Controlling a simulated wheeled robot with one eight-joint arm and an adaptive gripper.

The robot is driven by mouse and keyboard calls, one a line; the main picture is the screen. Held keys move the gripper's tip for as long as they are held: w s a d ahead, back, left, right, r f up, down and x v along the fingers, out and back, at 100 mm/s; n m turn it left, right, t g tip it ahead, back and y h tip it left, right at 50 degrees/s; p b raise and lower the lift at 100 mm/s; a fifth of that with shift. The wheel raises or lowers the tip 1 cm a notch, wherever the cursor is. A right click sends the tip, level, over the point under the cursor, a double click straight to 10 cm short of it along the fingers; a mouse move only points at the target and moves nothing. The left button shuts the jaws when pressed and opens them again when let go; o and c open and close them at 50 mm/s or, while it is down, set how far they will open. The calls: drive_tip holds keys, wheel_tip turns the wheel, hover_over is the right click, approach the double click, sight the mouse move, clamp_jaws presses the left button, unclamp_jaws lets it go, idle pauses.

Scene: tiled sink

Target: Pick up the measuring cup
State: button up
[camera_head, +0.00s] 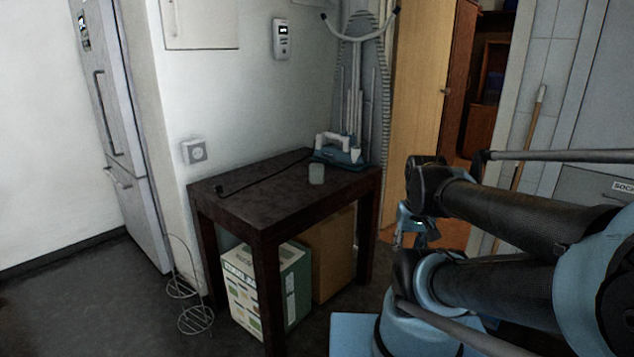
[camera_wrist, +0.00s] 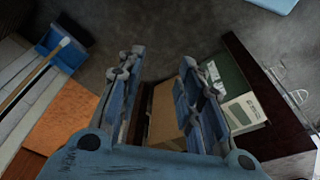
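The cup does not show in the wrist view.
A green-and-white box (camera_head: 296,283) and a cardboard box (camera_head: 333,255) sit under the table. A wire stand (camera_head: 195,319) is on the floor at left.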

drive_tip(key=o, duration=0.4)
drive_tip(key=shift+s+r, duration=0.15)
drive_tip(key=shift+s, duration=0.1)
drive_tip(key=o, duration=0.5)
drive_tip(key=shift+a+r, duration=0.2)
drive_tip(key=shift+r, duration=0.05)
drive_tip(key=shift+c, duration=0.2)
drive_tip(key=shift+o, duration=0.3)
drive_tip(key=w+a+r+m+t+y, duration=0.1)
drive_tip(key=w+a+r+m+y, duration=0.2)
drive_tip(key=w+a+m, duration=0.3)
drive_tip(key=w+m, duration=0.1)
drive_tip(key=w, duration=0.4)
drive_tip(key=shift+w+a+r+t, duration=0.2)
drive_tip(key=shift+w+r+t, duration=0.05)
drive_tip(key=shift+w+t, duration=0.15)
drive_tip(key=m+t+y, duration=0.6)
drive_tip(key=m, duration=1.4)
approach(321, 174)
drive_tip(key=x, duration=0.7)
drive_tip(key=shift+w+a+f, duration=0.1)
drive_tip(key=shift+w+f, duration=0.05)
drive_tip(key=shift+w, duration=0.15)
drive_tip(key=shift+x, duration=2.7)
